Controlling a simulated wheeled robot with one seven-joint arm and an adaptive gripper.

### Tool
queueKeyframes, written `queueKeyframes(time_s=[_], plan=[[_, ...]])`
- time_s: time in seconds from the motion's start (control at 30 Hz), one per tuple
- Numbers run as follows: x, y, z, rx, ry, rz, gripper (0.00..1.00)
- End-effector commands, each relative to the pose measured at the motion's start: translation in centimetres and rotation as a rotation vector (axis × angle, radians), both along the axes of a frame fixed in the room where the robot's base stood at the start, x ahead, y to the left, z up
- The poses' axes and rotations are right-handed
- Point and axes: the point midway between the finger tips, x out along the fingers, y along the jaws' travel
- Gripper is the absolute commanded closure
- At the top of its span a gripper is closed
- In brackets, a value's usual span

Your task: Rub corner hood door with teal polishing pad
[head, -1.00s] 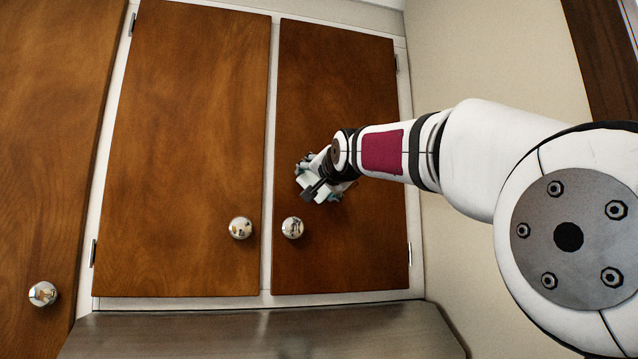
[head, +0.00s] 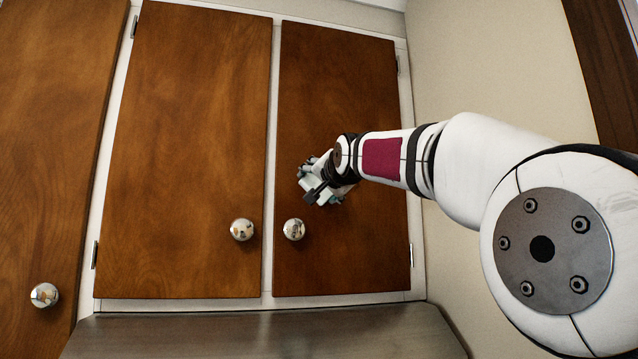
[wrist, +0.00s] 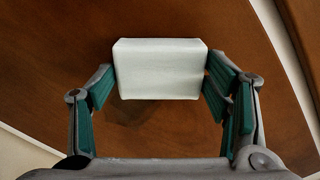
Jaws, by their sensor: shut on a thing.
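The cabinet door in the corner (head: 335,90) is brown wood, shut, beside the right wall. It has a round shiny knob (head: 294,229) near its lower left. My gripper (head: 318,190) is in front of this door, above and right of the knob. In the wrist view, my gripper (wrist: 160,85) is shut on a pale, whitish-teal block, the polishing pad (wrist: 160,58). The pad's far face is turned towards the brown door surface (wrist: 60,50) and hidden. I cannot tell for sure whether it touches the door.
A second wooden door (head: 190,140) with a knob (head: 242,230) is left of the corner door, and another door (head: 45,150) is at far left. A metal hood (head: 260,330) runs below. The beige wall (head: 480,70) bounds the right side.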

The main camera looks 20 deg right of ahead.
Motion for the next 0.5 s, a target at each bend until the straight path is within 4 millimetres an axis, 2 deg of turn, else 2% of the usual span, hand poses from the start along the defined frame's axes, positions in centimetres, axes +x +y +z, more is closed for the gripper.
queueKeyframes(time_s=[0.2, 0.5], plan=[[-0.3, -1.8, 0.1, 0.002, 0.002, -0.005, 0.52], [-0.3, -3.3, 0.1, 0.002, 0.001, -0.003, 0.52]])
